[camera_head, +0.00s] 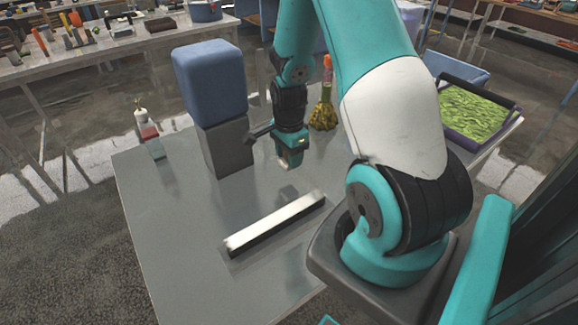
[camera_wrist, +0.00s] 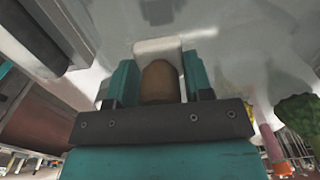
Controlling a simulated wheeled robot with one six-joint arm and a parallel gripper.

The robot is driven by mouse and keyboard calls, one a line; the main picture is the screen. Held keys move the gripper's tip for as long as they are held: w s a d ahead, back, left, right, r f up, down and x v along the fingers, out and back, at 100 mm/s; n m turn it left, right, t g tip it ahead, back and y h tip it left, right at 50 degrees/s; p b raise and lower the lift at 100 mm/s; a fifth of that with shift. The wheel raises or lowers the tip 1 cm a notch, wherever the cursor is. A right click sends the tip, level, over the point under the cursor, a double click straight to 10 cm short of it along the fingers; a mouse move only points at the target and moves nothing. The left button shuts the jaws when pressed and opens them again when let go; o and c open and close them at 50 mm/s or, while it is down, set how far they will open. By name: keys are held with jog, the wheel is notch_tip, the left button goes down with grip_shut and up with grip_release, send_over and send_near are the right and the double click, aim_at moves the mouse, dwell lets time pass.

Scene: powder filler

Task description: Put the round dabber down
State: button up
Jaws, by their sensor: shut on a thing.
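My gripper (camera_head: 291,158) is shut and points down above the grey table, right of the blue-topped grey block. In the wrist view its teal jaws (camera_wrist: 159,84) close on the round dabber (camera_wrist: 160,80), which shows as a rounded brown end between them. A pale, blocky piece shows just beyond the dabber; I cannot tell whether it is part of it. In the head view the dabber is mostly hidden by the gripper. The gap between it and the tabletop is hard to judge.
The table (camera_head: 185,215) is bare at front left. A long white-and-black bar (camera_head: 277,222) lies in front of my gripper. The blue-topped block (camera_head: 210,85) stands close left, a brown-yellow brush-like thing (camera_head: 323,115) behind right. A small red-and-white item (camera_head: 150,141) stands far left. A green-filled tray (camera_head: 470,112) is at right.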

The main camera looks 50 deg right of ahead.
aim_at(289, 179)
jog(key=shift+f+p, duration=0.3)
jog(key=shift+f, duration=2.2)
jog(key=shift+f, duration=0.1)
jog(key=shift+f, duration=0.15)
jog(key=o, duration=1)
jog(key=shift+o, duration=0.2)
jog(key=shift+r, duration=0.2)
